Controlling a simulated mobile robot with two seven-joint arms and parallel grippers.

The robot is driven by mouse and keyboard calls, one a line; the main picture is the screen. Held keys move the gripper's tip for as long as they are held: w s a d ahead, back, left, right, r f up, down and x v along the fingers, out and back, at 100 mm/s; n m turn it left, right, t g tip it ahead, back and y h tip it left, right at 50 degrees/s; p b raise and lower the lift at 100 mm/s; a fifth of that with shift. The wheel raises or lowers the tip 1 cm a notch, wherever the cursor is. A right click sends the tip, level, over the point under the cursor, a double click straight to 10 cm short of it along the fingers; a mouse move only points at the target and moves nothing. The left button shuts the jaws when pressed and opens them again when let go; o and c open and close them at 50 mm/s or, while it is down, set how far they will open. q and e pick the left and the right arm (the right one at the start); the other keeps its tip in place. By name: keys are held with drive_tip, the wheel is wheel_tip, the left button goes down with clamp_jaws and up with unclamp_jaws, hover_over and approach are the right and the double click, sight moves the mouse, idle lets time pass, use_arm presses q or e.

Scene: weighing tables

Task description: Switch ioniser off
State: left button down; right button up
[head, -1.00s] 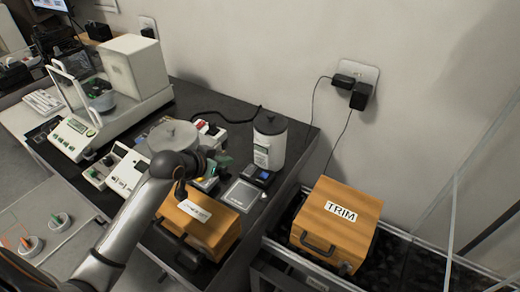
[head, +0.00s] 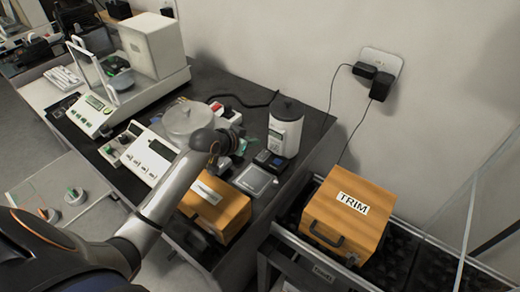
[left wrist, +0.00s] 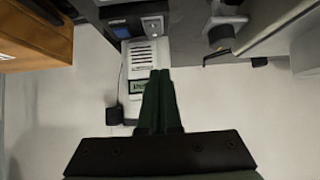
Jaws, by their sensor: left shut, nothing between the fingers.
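A white upright canister (head: 286,128) with a dark lid stands at the bench's back right. The left wrist view shows a white vented housing (left wrist: 145,60) with a green label, which looks like this canister. I cannot read the label or make out which control is the ioniser's switch. My left gripper (head: 241,146) is over the bench, to the left of the canister. Its dark green fingers (left wrist: 160,75) are shut with nothing between them and overlap the housing's label in the wrist view. I cannot tell whether they touch anything. My right gripper is in neither view.
A small dark device with a blue display (head: 270,160) stands before the canister, behind a square metal plate (head: 255,180). A wooden box (head: 215,205) is at the bench's front. The TRIM box (head: 345,215) is on the right. A glass-sided balance (head: 125,70) stands back left.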

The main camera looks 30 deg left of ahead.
sight(260, 156)
use_arm(q)
drive_tip(key=x, duration=0.4)
wheel_tip(260, 156, down, 3)
drive_tip(key=shift+w+d+r, duration=0.1)
drive_tip(key=shift+w+r, duration=0.05)
drive_tip(key=shift+r, duration=0.05)
drive_tip(key=shift+f+b, duration=0.3)
drive_tip(key=shift+f, duration=0.4)
drive_tip(key=shift+w, duration=0.1)
